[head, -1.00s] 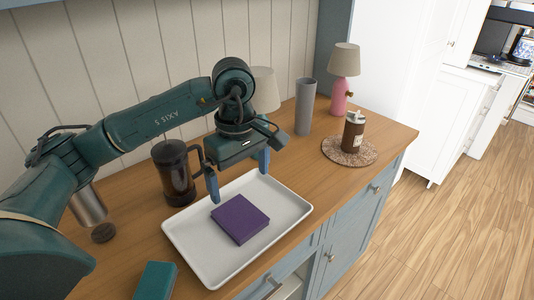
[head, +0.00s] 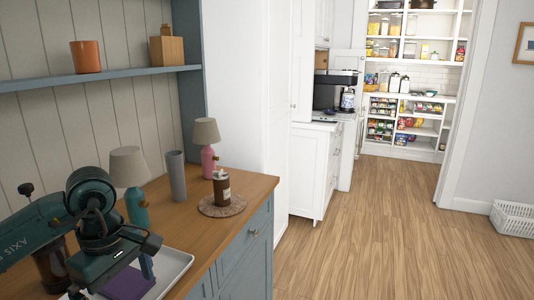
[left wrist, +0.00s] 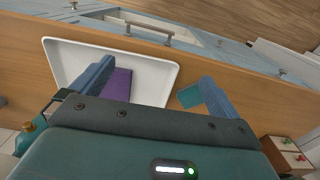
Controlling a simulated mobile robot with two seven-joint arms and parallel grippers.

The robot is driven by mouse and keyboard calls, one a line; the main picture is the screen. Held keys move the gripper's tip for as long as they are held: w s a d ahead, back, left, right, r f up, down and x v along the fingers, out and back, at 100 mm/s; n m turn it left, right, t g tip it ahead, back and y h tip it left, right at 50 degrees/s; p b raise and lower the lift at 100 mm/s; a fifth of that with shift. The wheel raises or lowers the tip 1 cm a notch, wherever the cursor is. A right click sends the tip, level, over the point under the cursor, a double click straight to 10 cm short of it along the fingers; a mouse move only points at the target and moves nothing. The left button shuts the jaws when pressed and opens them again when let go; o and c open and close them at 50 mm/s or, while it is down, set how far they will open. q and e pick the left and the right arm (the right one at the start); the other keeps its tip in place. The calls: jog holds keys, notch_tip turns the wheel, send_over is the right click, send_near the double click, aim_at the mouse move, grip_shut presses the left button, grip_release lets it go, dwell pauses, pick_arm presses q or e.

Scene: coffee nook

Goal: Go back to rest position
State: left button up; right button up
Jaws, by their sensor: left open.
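My left gripper (left wrist: 150,85) is open and empty above the counter, with its two blue fingers spread apart in the left wrist view. In the head view it hangs over the white tray (head: 181,266) at the lower left. A purple box (head: 128,284) lies in the tray; it also shows in the left wrist view (left wrist: 118,85), partly behind one finger. A teal block (left wrist: 190,96) lies on the counter beside the tray, partly covered by the other finger. My right gripper is not in view.
The wooden counter (head: 235,192) holds a grey cylinder (head: 177,176), a pink lamp (head: 207,150), a teal lamp (head: 130,175) and a brown canister (head: 221,187) on a round mat (head: 236,206). A dark French press (head: 52,268) stands behind my arm.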

pick_arm(q)
jog(key=s+d+f+n+g+h, duration=0.15)
jog(key=s+d+h, duration=0.35)
jog(key=d, duration=0.5)
jog(key=s+d+f+n+g+h, duration=0.1)
jog(key=s+d+n+g+h, duration=0.15)
jog(key=d+h, duration=0.5)
jog(key=d+r+n+t+h+p, duration=0.1)
jog(key=d+r+n+t+h, duration=0.5)
jog(key=n+h, duration=0.45)
jog(key=w+a+f+n+t+y, duration=0.35)
jog(key=n+t+y, duration=0.35)
jog(key=n, duration=0.6)
jog(key=w+a+f+n+t+y, duration=0.4)
jog(key=n+t, duration=0.4)
jog(key=n, duration=0.5)
jog(key=s+a+f+n+g+y, duration=0.1)
jog(key=s+f+n+g+y, duration=0.1)
jog(key=f, duration=0.5)
jog(key=s+a+f+n+g+y, duration=0.2)
jog(key=s+f+n+y, duration=0.1)
jog(key=s+f+n, duration=0.3)
jog(key=s+a+f+n+g+y+p, duration=0.1)
jog(key=s+a+f+n+g+y, duration=0.1)
jog(key=f+n, duration=0.4)
jog(key=shift+s+a+f+n+y, duration=0.3)
jog(key=shift+s+f+y, duration=0.55)
jog(key=shift+s, duration=0.4)
